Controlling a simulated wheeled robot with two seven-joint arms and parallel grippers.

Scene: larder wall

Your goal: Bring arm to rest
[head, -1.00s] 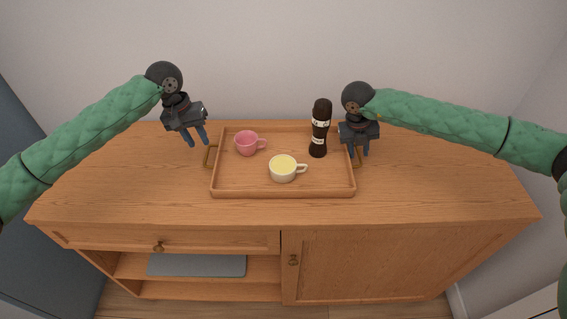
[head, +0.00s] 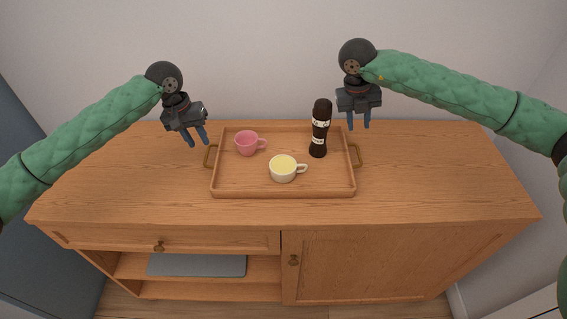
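My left gripper (head: 196,139) is open and empty, above the sideboard top just left of the wooden tray. Its blue fingers point down with a gap between them. My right gripper (head: 359,125) is open and empty, raised above the tray's right back corner, apart from the tray's right handle (head: 356,155). The wooden tray (head: 240,192) lies on the sideboard. In it stand a pink cup (head: 246,144), a pale yellow cup (head: 282,170) and an upright dark bottle (head: 320,134) with white bands.
The wooden sideboard (head: 445,180) has clear room on its top to the left and right of the tray. Its front has a drawer, an open shelf with a grey flat item (head: 197,265), and a door. The wall (head: 270,60) stands close behind.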

